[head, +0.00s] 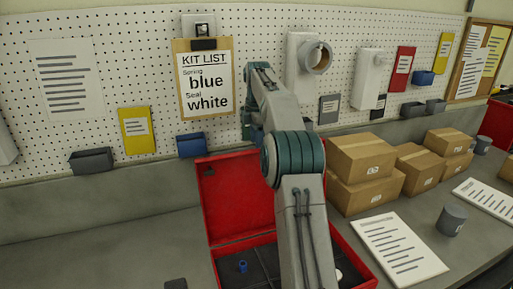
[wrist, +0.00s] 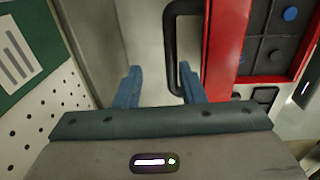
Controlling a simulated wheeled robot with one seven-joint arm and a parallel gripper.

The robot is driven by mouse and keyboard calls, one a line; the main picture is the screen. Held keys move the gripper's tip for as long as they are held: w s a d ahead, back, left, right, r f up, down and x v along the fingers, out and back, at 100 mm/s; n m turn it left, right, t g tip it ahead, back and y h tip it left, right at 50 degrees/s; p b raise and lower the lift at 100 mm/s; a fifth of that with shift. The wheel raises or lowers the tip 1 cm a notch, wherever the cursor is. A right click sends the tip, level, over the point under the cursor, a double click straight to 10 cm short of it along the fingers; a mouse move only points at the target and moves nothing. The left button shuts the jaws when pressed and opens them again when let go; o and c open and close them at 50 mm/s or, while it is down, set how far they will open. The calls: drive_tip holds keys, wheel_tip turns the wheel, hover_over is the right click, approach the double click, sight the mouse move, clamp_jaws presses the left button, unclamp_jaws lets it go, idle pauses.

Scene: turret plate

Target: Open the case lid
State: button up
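The red case (head: 353,258) lies on the bench with its dark interior showing. Its red lid (head: 225,200) stands raised at the back, partly hidden by my arm. In the wrist view a red edge (wrist: 228,45) carries a black handle (wrist: 170,45). My gripper (wrist: 160,78) is open, with two blue fingers apart. The right finger overlaps the lower end of the handle; I cannot tell whether they touch. In the head view my arm hides the gripper.
A blue part (head: 242,266) sits inside the case. Cardboard boxes (head: 365,160) and a paper sheet (head: 398,247) lie to the right. The pegboard (head: 140,75) with a kit list (head: 205,80) rises behind. The bench left of the case is mostly clear.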

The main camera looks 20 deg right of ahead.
sight(245, 153)
drive_tip(key=shift+s+r, duration=0.15)
drive_tip(key=shift+r, duration=1.4)
drive_tip(key=shift+a, duration=0.1)
drive_tip(key=shift+s+a+r, duration=0.15)
drive_tip(key=shift+s+a, duration=0.05)
drive_tip(key=shift+a, duration=0.05)
drive_tip(key=s+a+m, duration=0.1)
drive_tip(key=s+a, duration=0.1)
drive_tip(key=s+a+r+m+b, duration=0.1)
drive_tip(key=s, duration=0.1)
drive_tip(key=s+a+m, duration=0.2)
drive_tip(key=s, duration=0.1)
drive_tip(key=shift+a+r+t+b, duration=0.3)
drive_tip(key=shift+a+t+b, duration=0.05)
drive_tip(key=shift+t+b, duration=0.05)
drive_tip(key=s+a+f+m+b, duration=0.1)
drive_tip(key=s+f+m, duration=0.3)
drive_tip(key=s, duration=0.6)
drive_tip(key=s+a+f+m+t+b, duration=0.1)
drive_tip(key=s+a+f+m+b, duration=0.1)
drive_tip(key=s+a+f+m, duration=0.2)
drive_tip(key=s+a+f+m+t+b, duration=0.1)
drive_tip(key=s+a+f+m, duration=0.2)
drive_tip(key=s+f, duration=0.6)
drive_tip(key=s+m, duration=0.2)
drive_tip(key=s, duration=0.6)
drive_tip(key=shift+s+f+m, duration=0.2)
drive_tip(key=shift+s+m, duration=0.1)
